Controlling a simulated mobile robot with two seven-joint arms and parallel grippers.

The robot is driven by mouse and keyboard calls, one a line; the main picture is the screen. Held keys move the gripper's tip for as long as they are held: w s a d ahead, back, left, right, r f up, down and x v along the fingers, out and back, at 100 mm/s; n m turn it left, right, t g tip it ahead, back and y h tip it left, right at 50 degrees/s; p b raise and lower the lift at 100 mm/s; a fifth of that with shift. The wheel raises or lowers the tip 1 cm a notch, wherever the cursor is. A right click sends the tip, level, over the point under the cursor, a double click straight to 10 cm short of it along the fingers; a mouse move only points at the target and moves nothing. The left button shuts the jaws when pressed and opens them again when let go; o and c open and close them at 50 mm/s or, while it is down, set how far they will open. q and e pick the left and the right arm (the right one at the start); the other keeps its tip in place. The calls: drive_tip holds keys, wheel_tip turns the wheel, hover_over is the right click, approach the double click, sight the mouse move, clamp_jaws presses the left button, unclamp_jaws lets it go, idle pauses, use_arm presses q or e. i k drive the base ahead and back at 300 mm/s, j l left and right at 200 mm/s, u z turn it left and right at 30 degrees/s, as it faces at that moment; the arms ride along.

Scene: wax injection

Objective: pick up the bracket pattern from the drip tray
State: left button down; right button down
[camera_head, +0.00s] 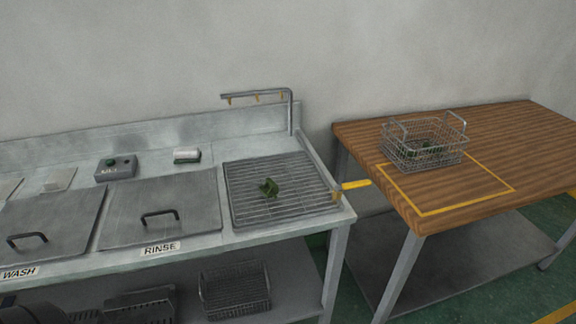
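A small dark green bracket pattern (269,188) lies on the wire grid of the drip tray (305,205), a little left of the tray's middle. The tray is set into the right end of the steel counter, beside the lid marked RINSE.
A wire basket (398,158) with dark green pieces stands inside a yellow outline on the wooden table (490,148). A bent pipe (291,112) rises behind the tray. A yellow-handled lever (355,185) sticks out at the counter's right edge. A gap separates counter and table.

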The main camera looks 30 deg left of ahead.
sight(269, 190)
drive_tip(key=k+u, duration=0.1)
drive_tip(key=u, duration=0.95)
